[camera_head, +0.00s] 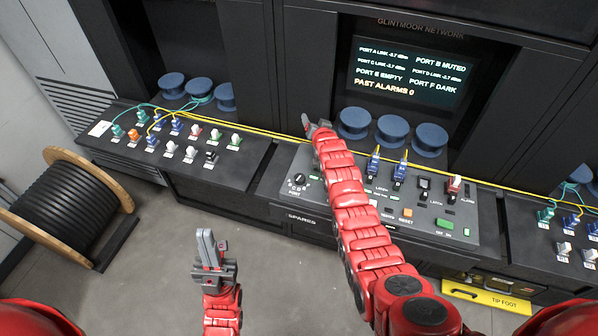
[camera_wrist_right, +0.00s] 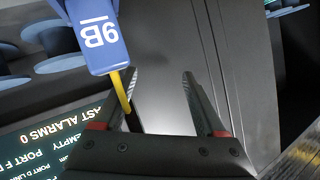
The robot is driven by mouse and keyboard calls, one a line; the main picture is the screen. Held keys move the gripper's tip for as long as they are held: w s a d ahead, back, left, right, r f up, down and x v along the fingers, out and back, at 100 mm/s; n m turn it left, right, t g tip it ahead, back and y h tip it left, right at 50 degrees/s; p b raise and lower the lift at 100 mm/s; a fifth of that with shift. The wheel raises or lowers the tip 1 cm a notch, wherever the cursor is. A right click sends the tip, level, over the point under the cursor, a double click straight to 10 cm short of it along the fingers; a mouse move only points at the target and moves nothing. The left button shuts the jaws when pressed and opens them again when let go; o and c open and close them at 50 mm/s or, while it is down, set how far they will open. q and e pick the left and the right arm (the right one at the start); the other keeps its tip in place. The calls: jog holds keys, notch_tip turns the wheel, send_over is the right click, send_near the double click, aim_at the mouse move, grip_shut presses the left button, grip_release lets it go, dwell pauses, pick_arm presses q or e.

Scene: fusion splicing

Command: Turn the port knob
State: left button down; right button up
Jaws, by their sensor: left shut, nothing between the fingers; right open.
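The port knob (camera_head: 298,181) is a black round dial with white marks around it, at the left end of the sloping black console panel. My left gripper (camera_head: 207,243) is shut and empty, above the floor in front of the console, to the lower left of the knob. My right arm reaches across the panel just right of the knob. My right gripper (camera_head: 308,122) is beyond the knob, near the panel's back edge. In the right wrist view the right gripper (camera_wrist_right: 160,88) is open, with nothing between its fingers.
In the right wrist view a blue labelled plug (camera_wrist_right: 95,38) with a yellow cable is close by the left finger. Blue spools (camera_head: 355,122) stand behind the panel. A screen (camera_head: 410,75) lists port states. Two blue plugs (camera_head: 373,163) stand on the panel. A cable drum (camera_head: 70,205) is at left.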

jog(key=a+r+g, duration=0.2)
jog(key=a+g, duration=0.1)
jog(key=g, duration=0.2)
notch_tip(320, 180, up, 8)
jog(key=r+m+g+h+p, duration=0.1)
jog(key=m+g+h+p, duration=0.1)
jog(key=g, duration=0.7)
send_over(299, 177)
notch_tip(299, 177, down, 17)
jog(key=b, duration=1.7)
jog(key=shift+f, duration=0.45)
jog(key=shift+r, duration=0.1)
grip_shut()
